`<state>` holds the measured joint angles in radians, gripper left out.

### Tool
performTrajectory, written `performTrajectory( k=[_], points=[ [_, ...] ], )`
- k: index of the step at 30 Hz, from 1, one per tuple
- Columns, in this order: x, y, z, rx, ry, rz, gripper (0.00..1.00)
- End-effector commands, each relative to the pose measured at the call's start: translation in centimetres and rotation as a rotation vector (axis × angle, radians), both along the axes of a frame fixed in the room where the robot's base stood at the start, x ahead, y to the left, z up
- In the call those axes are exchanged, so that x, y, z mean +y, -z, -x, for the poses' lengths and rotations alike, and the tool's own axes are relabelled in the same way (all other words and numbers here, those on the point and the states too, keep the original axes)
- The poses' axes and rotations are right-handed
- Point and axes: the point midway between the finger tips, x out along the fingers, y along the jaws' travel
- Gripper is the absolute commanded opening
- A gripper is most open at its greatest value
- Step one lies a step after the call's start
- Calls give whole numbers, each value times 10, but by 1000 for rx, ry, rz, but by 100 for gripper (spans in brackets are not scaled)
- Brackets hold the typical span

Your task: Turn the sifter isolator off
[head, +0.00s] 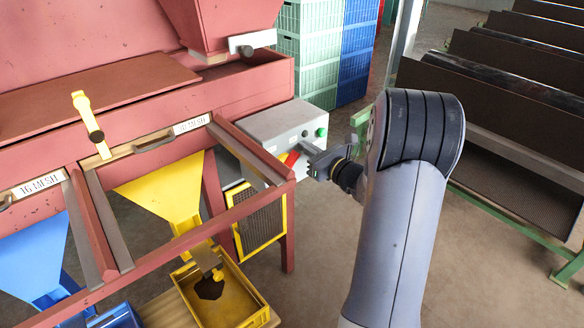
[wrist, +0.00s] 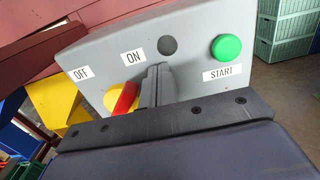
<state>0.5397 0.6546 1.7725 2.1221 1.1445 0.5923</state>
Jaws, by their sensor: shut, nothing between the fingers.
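The sifter isolator is a red handle on a yellow disc (wrist: 122,98), on the sloped face of a grey control box (wrist: 200,50). In the head view the red handle (head: 292,158) shows just left of my gripper (head: 312,158). In the wrist view the handle leans up and right, towards the ON label (wrist: 133,57); the OFF label (wrist: 80,74) is to its left. My gripper (wrist: 153,82) is shut and empty, close to the right side of the handle. The fingers hide part of the disc's right side. I cannot tell whether they touch the handle.
A green START button (wrist: 225,47) and a dark round hole or lamp (wrist: 167,46) are on the same panel. The red sifter frame (head: 262,160) stands left of the box. A yellow tray (head: 232,300) is below. Green and blue crates (head: 310,50) are stacked behind.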

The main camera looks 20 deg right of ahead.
Motion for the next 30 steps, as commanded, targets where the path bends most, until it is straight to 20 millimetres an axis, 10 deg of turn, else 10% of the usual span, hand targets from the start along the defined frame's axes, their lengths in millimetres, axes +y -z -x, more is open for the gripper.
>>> performTrajectory(
  k=[30],
  points=[
    [-5,0,14,0,0,0,0]
  ],
)
